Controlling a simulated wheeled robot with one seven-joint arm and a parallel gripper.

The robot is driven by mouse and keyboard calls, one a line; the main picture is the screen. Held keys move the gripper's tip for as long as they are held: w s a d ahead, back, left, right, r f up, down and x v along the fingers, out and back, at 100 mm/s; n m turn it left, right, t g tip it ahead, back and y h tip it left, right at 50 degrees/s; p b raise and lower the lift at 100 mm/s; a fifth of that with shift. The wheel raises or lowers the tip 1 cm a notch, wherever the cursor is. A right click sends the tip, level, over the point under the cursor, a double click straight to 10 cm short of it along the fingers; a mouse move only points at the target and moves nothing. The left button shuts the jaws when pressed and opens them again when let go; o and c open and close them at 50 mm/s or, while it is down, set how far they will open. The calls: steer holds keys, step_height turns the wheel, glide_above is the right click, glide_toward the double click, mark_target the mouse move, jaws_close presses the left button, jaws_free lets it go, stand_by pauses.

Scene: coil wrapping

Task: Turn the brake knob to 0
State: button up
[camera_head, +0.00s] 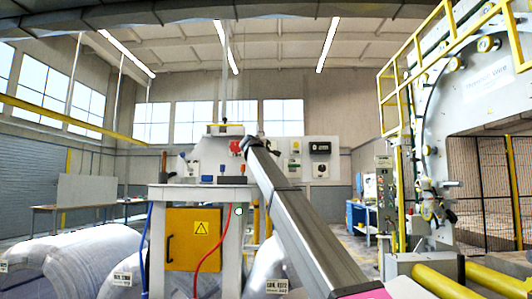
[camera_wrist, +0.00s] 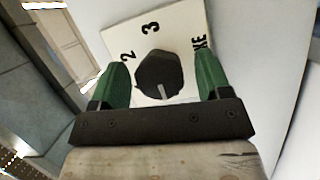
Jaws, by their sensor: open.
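The brake knob (camera_wrist: 158,76) is a black, faceted dial on a white label plate (camera_wrist: 185,28) in the wrist view. A white line on the knob points down in the picture, toward my gripper's base. The printed "2" is at the knob's upper left, the "3" above it, and the letters "KE" at the right. No 0 shows; the lower part of the plate is hidden behind my gripper. My gripper (camera_wrist: 161,62) is open, with one green finger on each side of the knob. Gaps show between the fingers and knob; I cannot tell the depth between them.
In the head view, a white table (camera_head: 170,191) carries small blocks, with a yellow cabinet (camera_head: 193,236) below it. A grey-white panel (camera_head: 319,170) stands behind. A large machine with yellow railings (camera_head: 402,90) is at right; wrapped coils (camera_head: 85,262) lie at lower left.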

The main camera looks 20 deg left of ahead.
steer(key=s+a, duration=0.1)
steer(key=s, duration=0.9)
steer(key=shift+s+a, duration=0.15)
steer(key=shift+s, duration=0.1)
steer(key=shift+r, duration=0.1)
